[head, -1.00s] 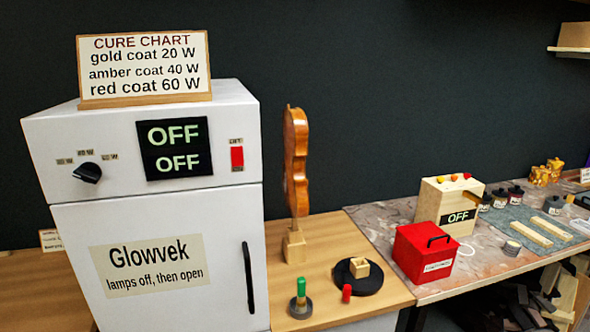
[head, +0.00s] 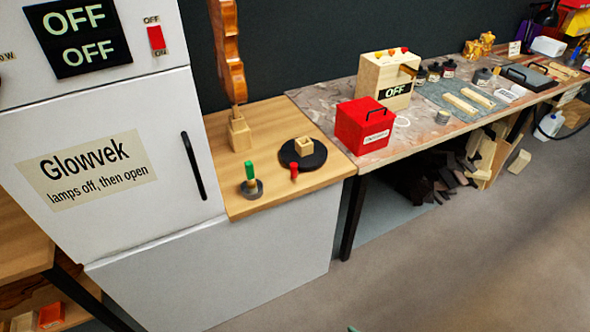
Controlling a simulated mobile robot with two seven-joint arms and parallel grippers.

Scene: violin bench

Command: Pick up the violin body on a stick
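The violin body (head: 228,55) is orange-brown and stands upright, seen nearly edge-on in the head view; its top is cut off by the frame. Its short stick (head: 235,113) goes down into a pale wooden block (head: 240,138) on the wooden bench top (head: 222,190), just right of the white cabinet (head: 110,235).
The white cabinet has a handle (head: 193,165), a display reading OFF and a red switch (head: 157,40). A red box (head: 362,125) stands right.

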